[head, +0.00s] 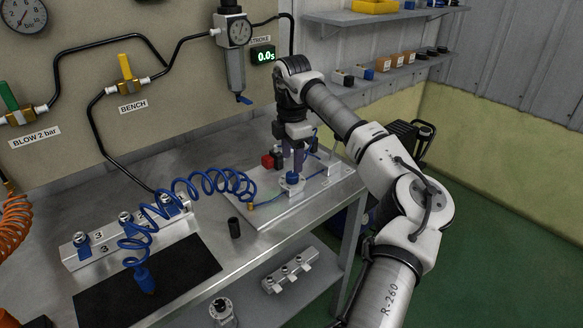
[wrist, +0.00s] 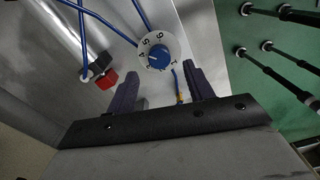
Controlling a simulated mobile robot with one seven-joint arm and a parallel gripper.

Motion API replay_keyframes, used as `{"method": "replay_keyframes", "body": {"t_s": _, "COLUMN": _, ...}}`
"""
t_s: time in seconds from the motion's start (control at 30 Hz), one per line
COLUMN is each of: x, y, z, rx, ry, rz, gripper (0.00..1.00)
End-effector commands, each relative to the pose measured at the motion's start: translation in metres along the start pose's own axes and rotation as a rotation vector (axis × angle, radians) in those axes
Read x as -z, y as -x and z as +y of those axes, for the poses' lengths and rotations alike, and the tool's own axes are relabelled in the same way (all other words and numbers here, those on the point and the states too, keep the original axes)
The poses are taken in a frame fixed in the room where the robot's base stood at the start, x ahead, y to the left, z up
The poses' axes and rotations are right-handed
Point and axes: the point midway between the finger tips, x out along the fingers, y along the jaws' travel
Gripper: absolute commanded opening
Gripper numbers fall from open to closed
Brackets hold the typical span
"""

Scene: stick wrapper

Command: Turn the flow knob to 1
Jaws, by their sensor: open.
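The blue flow knob (head: 292,178) sits on a white round dial on the metal plate at the bench's right end. In the wrist view the knob (wrist: 159,54) lies ahead of the two fingertips, with numerals such as 6, 5, 4 and 1 around it. The 1 is at the lower right of the dial. I cannot tell which numeral the knob points to. My gripper (head: 293,158) points down just above and behind the knob in the head view.
A red part (wrist: 106,80) lies beside the knob, and blue tubes run close by. A coiled blue hose (head: 190,190) stretches over the bench to the left. The bench edge is just right of the plate.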

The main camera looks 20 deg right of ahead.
Motion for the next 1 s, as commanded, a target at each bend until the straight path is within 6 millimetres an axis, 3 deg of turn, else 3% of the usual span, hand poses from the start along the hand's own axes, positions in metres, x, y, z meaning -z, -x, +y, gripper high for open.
{"method": "replay_keyframes", "body": {"t_s": 0.1, "x": 0.001, "y": -0.021, "z": 0.000, "rx": 0.001, "ry": 0.002, "rz": 0.003, "gripper": 0.52}}
{"method": "replay_keyframes", "body": {"t_s": 0.3, "x": 0.000, "y": -0.043, "z": 0.000, "rx": 0.000, "ry": 0.001, "rz": 0.001, "gripper": 0.52}}
{"method": "replay_keyframes", "body": {"t_s": 0.67, "x": 0.001, "y": -0.049, "z": 0.000, "rx": -0.001, "ry": 0.001, "rz": 0.001, "gripper": 0.52}}
{"method": "replay_keyframes", "body": {"t_s": 1.0, "x": 0.001, "y": -0.049, "z": 0.000, "rx": 0.000, "ry": 0.002, "rz": 0.001, "gripper": 0.09}}
